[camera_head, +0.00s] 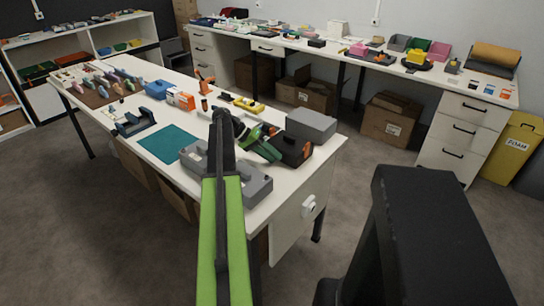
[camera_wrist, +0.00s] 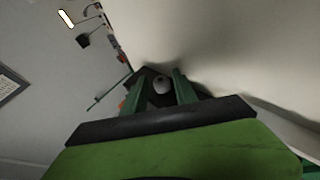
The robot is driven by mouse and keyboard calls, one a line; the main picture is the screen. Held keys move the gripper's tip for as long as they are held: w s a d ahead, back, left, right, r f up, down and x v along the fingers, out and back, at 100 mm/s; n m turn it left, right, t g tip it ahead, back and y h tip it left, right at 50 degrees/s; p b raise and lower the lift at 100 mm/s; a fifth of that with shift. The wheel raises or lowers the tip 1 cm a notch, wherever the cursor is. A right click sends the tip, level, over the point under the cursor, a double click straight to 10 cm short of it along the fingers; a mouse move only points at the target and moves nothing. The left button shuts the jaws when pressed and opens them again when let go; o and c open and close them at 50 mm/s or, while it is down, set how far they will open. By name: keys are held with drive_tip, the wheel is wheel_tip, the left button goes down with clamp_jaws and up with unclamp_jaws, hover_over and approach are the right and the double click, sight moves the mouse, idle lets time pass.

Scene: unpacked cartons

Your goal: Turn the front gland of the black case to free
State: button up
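The black case (camera_head: 297,151), with an orange part on it, sits near the right end of the white table. In the wrist view the two green fingers of my gripper (camera_wrist: 158,78) stand apart, on either side of a small round pale gland (camera_wrist: 162,85). Dark gaps show between the gland and each finger. The dark case (camera_wrist: 150,74) shows behind the gland, mostly hidden by the fingers. The gland's turn position cannot be told.
A grey box (camera_head: 311,124) stands just behind the case. A grey block-like fixture (camera_head: 257,188) lies in front, under my arm. A teal mat (camera_head: 169,145) and a yellow item (camera_head: 249,105) lie farther left and back.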

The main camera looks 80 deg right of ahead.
drive_tip(key=shift+o, duration=0.8)
